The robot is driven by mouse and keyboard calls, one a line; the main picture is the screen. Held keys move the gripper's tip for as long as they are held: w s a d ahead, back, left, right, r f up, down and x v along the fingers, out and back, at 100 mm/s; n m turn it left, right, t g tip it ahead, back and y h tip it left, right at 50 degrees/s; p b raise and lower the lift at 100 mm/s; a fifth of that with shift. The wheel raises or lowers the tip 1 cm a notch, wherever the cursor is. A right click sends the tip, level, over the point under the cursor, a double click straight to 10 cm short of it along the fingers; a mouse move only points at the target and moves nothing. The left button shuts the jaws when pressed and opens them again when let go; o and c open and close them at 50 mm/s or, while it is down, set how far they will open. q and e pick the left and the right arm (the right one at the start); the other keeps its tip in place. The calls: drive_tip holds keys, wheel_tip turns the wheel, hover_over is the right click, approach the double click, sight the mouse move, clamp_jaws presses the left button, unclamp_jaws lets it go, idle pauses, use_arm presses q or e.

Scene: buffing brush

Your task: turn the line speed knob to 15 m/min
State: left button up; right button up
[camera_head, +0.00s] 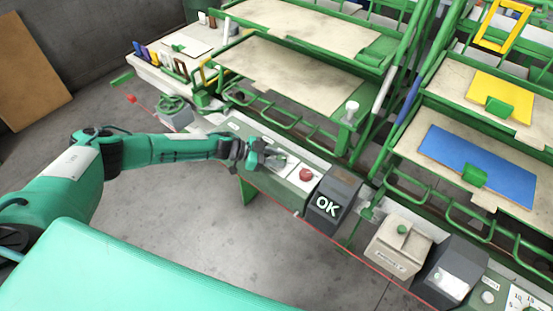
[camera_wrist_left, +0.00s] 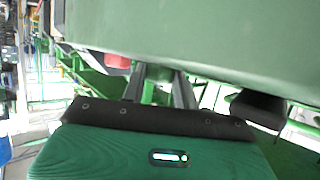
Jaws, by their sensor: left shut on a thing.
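My left gripper (camera_head: 272,157) reaches down to the long green control panel (camera_head: 238,126), beside a white plate (camera_head: 285,166). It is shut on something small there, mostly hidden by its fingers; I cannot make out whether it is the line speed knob. In the left wrist view the fingers (camera_wrist_left: 160,88) point away past the dark wrist edge. A white dial plate (camera_head: 519,298) marked 10 and 15 is cut off at the bottom right corner; its setting is not readable. My right gripper is not in view.
A red button (camera_head: 306,174) sits just right of my left gripper and also shows in the left wrist view (camera_wrist_left: 118,61). A dark box reading OK (camera_head: 327,206) and a beige box (camera_head: 398,248) stand further right. Green racks with boards (camera_head: 290,70) rise behind.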

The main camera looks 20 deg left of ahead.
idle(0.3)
use_arm(q)
drive_tip(key=o, duration=1)
drive_tip(key=b+v, duration=0.2)
drive_tip(key=v, duration=1.1)
drive_tip(key=shift+s+a+r, duration=0.1)
drive_tip(key=shift+a, duration=0.25)
